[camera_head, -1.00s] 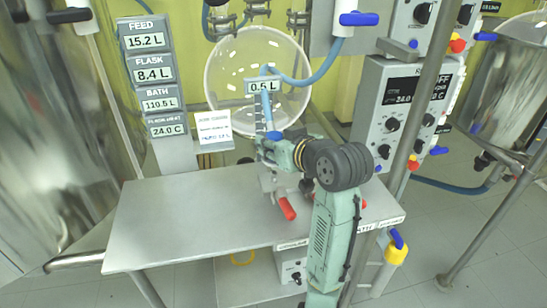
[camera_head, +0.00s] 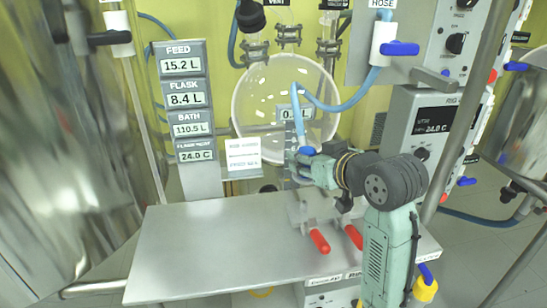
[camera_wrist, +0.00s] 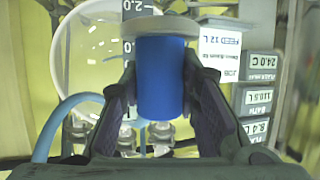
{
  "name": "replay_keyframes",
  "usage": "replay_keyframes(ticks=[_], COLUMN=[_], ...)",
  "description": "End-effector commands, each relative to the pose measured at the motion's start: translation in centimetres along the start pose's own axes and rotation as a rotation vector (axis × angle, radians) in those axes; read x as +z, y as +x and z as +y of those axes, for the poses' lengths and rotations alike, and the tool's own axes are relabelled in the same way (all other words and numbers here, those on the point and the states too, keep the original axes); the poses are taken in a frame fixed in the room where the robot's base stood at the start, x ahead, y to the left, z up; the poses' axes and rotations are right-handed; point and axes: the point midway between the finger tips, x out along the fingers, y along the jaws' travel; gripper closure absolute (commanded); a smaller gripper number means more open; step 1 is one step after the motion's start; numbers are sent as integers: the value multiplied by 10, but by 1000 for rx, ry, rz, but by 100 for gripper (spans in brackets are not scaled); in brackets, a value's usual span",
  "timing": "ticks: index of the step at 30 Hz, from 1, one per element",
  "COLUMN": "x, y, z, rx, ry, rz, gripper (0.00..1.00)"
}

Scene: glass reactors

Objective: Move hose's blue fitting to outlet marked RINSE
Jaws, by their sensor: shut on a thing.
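My gripper (camera_wrist: 160,105) is shut on the hose's blue fitting (camera_wrist: 161,78), with one finger on each side of it. In the head view the fitting (camera_head: 307,150) shows as a small blue patch at my gripper (camera_head: 302,168), above the table's back right part. The blue hose (camera_head: 347,101) runs from the port labelled HOSE (camera_head: 383,45), loops in front of the round flask and comes down to the fitting. Two red-handled valves (camera_head: 320,241) (camera_head: 353,237) stand below my gripper. Labels (camera_head: 325,281) on the table's front edge are too small to read surely, so I cannot tell which outlet is RINSE.
The steel table (camera_head: 205,250) is bare on its left. The round glass flask (camera_head: 262,106) is behind my gripper. Readout panels (camera_head: 180,95) stand at the left, control boxes (camera_head: 430,125) at the right. A metal post (camera_head: 465,110) rises right of my arm.

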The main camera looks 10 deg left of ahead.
Motion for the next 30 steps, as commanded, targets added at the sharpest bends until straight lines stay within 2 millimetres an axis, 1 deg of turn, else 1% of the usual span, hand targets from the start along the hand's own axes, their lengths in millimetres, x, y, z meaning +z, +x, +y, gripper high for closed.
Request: replay_keyframes(ticks=[1, 3, 11, 30], x=[2, 2, -2, -30], y=[-4, -6, -9, -20], z=[5, 8, 9, 9], rx=[9, 13, 13, 13], ry=[4, 7, 7, 7], rz=[0, 0, 0, 0], gripper=[100, 100, 100, 100])
